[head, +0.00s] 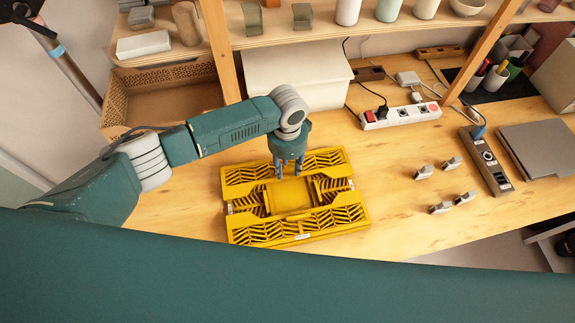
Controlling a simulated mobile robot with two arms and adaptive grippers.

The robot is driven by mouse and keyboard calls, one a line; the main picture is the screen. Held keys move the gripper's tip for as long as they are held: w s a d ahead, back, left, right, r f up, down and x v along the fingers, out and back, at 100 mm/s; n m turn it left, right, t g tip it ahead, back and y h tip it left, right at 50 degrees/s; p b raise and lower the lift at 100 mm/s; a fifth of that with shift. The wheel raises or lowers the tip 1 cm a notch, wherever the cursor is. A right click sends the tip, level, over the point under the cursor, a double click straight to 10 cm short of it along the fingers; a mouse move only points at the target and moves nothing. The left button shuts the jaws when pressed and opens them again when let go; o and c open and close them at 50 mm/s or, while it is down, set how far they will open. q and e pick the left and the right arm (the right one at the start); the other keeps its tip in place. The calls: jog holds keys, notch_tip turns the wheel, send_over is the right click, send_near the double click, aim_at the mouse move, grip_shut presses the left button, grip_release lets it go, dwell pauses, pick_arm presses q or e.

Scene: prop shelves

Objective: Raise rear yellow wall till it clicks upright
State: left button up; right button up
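A yellow folding crate (290,198) lies on the wooden table, its walls folded flat and lattice-patterned. Its rear wall (240,173) lies low along the far side, and the front wall (262,233) lies along the near side with a small white label. My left gripper (288,172) points down over the middle of the rear wall and hides part of it. Its fingers look apart, with nothing visible between them. I cannot tell whether the fingertips touch the wall. My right gripper is not in view.
A cardboard box (165,95) and a white box (295,75) stand behind the crate. Power strips (402,116) and several small grey clips (440,208) lie to the right, with a grey laptop-like slab (540,148) beyond. A shelf post (220,50) rises behind my arm.

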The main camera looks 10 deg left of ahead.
pick_arm(q)
jog(key=shift+f, duration=0.55)
grip_shut()
jog(key=shift+w, duration=0.1)
jog(key=g+b, duration=0.1)
jog(key=b, duration=0.2)
jog(key=w+r+g+h+b, duration=0.1)
jog(key=g+b, duration=0.1)
jog(key=b, duration=0.2)
jog(key=w+g+b, duration=0.1)
jog(key=g+b, duration=0.1)
jog(key=b, duration=0.2)
jog(key=shift+w+a+r+h, duration=0.1)
jog(key=shift+a+r+h, duration=0.2)
jog(key=shift+a, duration=0.05)
jog(key=shift+r+b, duration=0.3)
jog(key=shift+b, duration=0.3)
jog(key=shift+r, duration=0.2)
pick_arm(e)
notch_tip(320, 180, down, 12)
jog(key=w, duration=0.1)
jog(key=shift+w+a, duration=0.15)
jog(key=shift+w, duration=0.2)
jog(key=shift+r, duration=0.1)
